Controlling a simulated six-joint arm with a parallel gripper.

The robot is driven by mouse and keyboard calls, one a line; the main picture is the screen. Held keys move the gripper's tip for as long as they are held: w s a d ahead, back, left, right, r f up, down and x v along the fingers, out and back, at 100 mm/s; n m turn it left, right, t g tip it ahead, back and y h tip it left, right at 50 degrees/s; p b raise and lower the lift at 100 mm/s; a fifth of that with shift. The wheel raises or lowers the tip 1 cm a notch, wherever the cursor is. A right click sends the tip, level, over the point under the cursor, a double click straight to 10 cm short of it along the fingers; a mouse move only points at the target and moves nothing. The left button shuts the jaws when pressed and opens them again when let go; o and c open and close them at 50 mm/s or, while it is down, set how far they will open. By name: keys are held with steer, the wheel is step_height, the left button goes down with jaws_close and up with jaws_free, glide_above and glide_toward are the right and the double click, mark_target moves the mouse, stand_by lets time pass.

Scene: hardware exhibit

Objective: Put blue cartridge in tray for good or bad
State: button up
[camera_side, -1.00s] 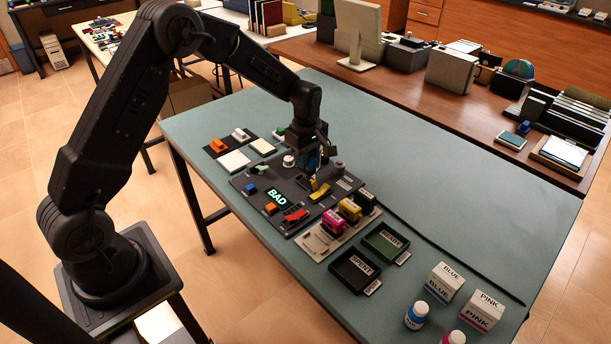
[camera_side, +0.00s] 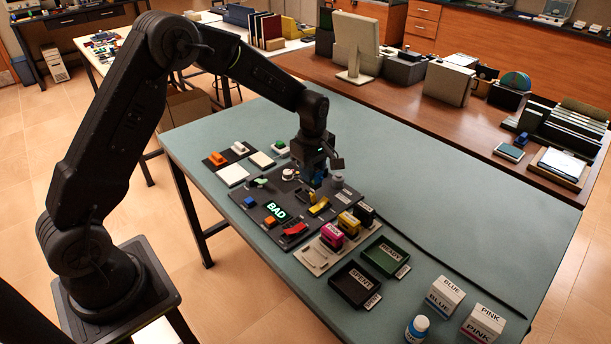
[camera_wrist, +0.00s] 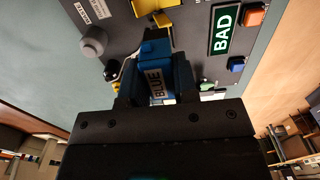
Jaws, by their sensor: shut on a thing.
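My gripper (camera_side: 319,180) is low over the back part of the dark board (camera_side: 250,217). In the wrist view my gripper (camera_wrist: 156,85) is shut on the blue cartridge (camera_wrist: 155,48), whose BLUE label faces the camera. The cartridge (camera_side: 318,182) shows only partly in the side view; whether it touches the board is unclear. The lit display (camera_side: 276,212) reads BAD in green; it also shows in the wrist view (camera_wrist: 224,29). A black tray (camera_side: 338,290) labelled SPENT and a green tray (camera_side: 399,250) labelled READY stand at the table's front right, both seemingly empty.
Pink (camera_side: 331,236), yellow (camera_side: 348,223) and black (camera_side: 364,213) cartridges stand in a pale rack between board and trays. A red lever (camera_side: 295,229) and a yellow part (camera_side: 318,206) sit on the board. BLUE (camera_side: 444,297) and PINK (camera_side: 484,324) boxes stand right.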

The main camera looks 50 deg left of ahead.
steer(key=s+d+m, duration=0.1)
steer(key=s+d, duration=0.4)
steer(key=d, duration=0.7)
steer(key=s+d+m, duration=0.1)
steer(key=s+d, duration=0.4)
steer(key=d, duration=0.7)
steer(key=shift+w+f, duration=0.1)
steer(key=shift+f, duration=2.8)
steer(key=shift+f, duration=0.65)
steer(key=o, duration=1.3)
steer(key=shift+r, duration=0.1)
steer(key=shift+r, duration=3.65)
